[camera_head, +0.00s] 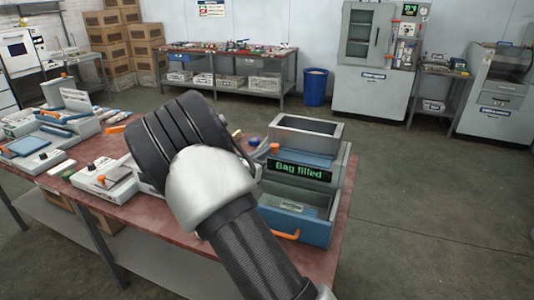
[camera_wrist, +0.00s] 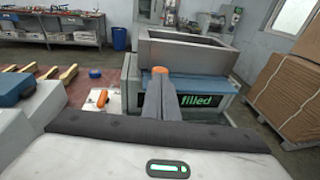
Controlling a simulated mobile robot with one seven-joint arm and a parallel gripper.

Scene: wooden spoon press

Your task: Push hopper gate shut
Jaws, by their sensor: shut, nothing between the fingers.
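The hopper (camera_head: 308,133) is a grey open-topped box at the right end of the red table, with a blue part beneath it; it also shows in the wrist view (camera_wrist: 188,53). Its dark display (camera_head: 300,171) reads "Bag filled" in green. An orange knob (camera_head: 275,148) sits at its front; in the wrist view the orange knob (camera_wrist: 160,71) appears right at my fingertips. I cannot tell whether they touch. Which part is the gate is unclear. My gripper (camera_wrist: 174,84) is shut and empty, in front of the display; in the head view my arm hides it.
A blue bin (camera_head: 297,218) with an orange handle (camera_head: 285,235) is below the display. White devices (camera_head: 104,174) crowd the red table's left. Stacked cardboard (camera_wrist: 289,95) stands at right in the wrist view. A blue barrel (camera_head: 315,88) and open floor lie beyond the table.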

